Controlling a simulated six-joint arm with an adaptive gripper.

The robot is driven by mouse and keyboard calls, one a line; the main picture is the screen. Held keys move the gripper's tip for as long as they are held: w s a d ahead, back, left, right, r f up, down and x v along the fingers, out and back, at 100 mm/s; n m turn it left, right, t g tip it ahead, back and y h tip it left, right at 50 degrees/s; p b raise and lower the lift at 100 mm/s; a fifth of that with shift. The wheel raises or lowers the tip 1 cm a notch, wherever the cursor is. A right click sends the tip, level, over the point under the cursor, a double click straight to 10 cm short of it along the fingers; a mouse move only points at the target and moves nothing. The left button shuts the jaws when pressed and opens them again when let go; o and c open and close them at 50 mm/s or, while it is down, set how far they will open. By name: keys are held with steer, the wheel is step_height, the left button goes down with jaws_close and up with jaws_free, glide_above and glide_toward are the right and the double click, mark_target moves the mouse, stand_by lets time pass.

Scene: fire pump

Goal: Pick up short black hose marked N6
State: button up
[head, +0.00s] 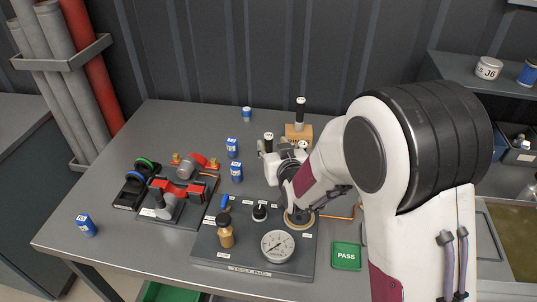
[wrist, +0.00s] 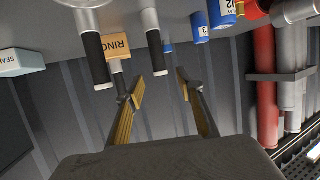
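Several short black hoses with pale metal ends show. In the head view, one stands at the wooden block (head: 299,131); its black body (head: 300,112) rises above the block. Another black hose (head: 268,143) stands beside my gripper. In the wrist view, two black hoses hang in the upside-down picture: one at left (wrist: 94,57), and a nearer-centre one (wrist: 155,52) close to my left fingertip. No N6 mark is readable on any. My gripper (wrist: 163,83) is open, with nothing between its yellow-padded fingers. In the head view my arm mostly hides the gripper (head: 268,152).
Blue labelled cans (head: 232,147) stand left of my gripper. A green PASS pad (head: 346,256) is at right. The table's left front is mostly clear around one blue can (head: 86,225).

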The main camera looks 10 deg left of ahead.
mark_target(270, 140)
steer(key=shift+x, duration=0.8)
steer(key=shift+x, duration=2.6)
steer(key=shift+f, duration=0.15)
jaws_close()
